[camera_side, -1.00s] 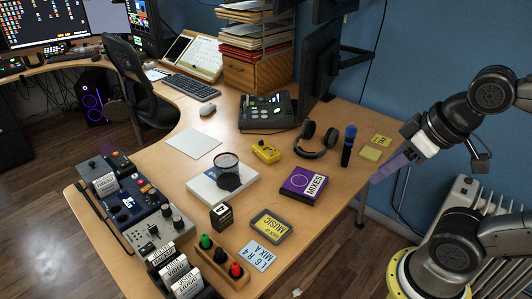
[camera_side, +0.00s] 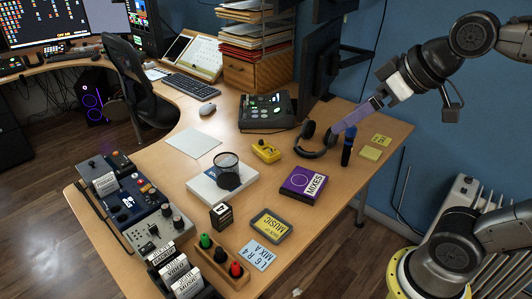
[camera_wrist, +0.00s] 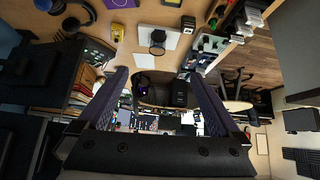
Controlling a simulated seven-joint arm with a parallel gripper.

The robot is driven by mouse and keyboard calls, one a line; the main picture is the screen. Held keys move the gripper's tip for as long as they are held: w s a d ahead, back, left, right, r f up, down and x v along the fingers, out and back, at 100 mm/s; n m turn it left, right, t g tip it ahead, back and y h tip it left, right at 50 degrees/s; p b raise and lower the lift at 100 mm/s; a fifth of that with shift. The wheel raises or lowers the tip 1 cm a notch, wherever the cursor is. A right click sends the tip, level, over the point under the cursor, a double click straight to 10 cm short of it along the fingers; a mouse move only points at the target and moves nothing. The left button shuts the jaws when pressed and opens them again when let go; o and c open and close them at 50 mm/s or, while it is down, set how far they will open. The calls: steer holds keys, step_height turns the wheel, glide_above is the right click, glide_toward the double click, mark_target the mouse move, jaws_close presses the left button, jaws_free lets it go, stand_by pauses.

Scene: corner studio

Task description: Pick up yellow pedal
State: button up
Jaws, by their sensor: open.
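The yellow pedal (camera_side: 266,151) lies on the wooden desk in the side view, between the white box with the pop filter and the headphones. It also shows near the top of the wrist view (camera_wrist: 118,31). My gripper (camera_side: 337,128) is in the air at the right part of the desk, near the headphones and the blue microphone in the side picture, to the right of the pedal and apart from it. Its two purple fingers (camera_wrist: 160,80) are spread with nothing between them. Its exact height above the desk is hard to tell.
Headphones (camera_side: 316,140) and an upright blue-topped microphone (camera_side: 348,146) stand right of the pedal. A purple MIXES box (camera_side: 300,184) lies in front, a white box (camera_side: 208,191) with a pop filter to the left. A mixer (camera_side: 266,113) and monitor (camera_side: 318,62) are behind.

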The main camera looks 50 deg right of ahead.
steer(key=w+d+r, duration=0.1)
steer(key=w+r, duration=0.2)
steer(key=w, duration=0.4)
steer(key=m+g+h, duration=0.1)
steer(key=m+g, duration=0.2)
glide_above(266, 148)
steer(key=s, duration=0.2)
steer(key=f, duration=3.8)
steer(key=shift+a, duration=0.25)
steer(key=shift+x, duration=3.1)
steer(key=shift+s, duration=0.15)
